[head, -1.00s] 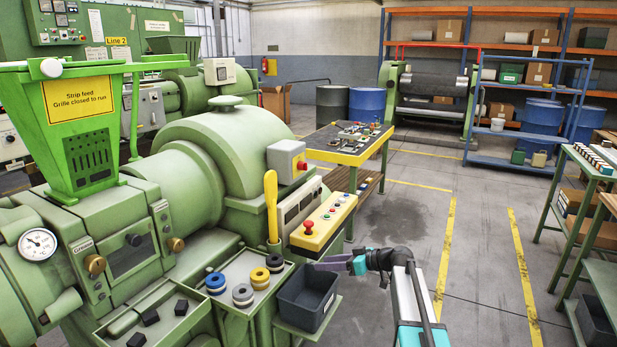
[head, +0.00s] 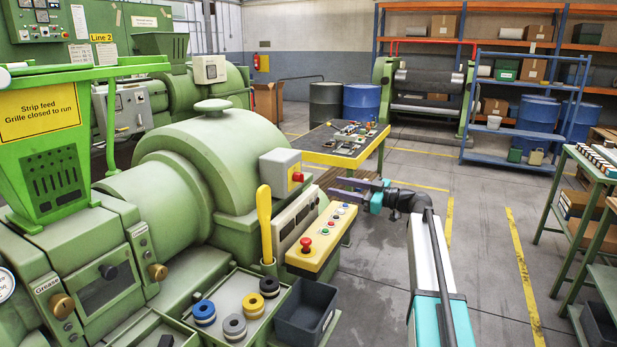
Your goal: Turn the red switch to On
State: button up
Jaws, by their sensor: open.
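A grey box (head: 275,168) on the near side of the green extruder carries a red switch (head: 297,177) on its right-hand face. The switch shows small and nearly edge-on, so its setting cannot be read. My gripper (head: 343,188) is to the right of the switch and clear of it, with its purple fingers pointing left. The fingers are apart with nothing visible between them. My arm reaches up from the lower right.
A yellow control panel (head: 322,240) with a red mushroom button (head: 305,244) juts out below the switch. A yellow lever (head: 264,220) stands left of it. A dark bin (head: 306,311) lies below. A tool table (head: 345,143) stands behind my gripper.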

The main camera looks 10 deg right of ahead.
jog(key=shift+s+r, duration=0.1)
jog(key=shift+w, duration=0.2)
jog(key=p, duration=0.5)
send_near(299, 178)
jog(key=w+x, duration=0.1)
jog(key=x, duration=0.7)
jog(key=shift+d, duration=0.15)
jog(key=shift+w, duration=0.1)
jog(key=shift+f, duration=0.2)
jog(key=c, duration=1)
jog(key=shift+b, duration=0.3)
jog(key=shift+c, duration=0.2)
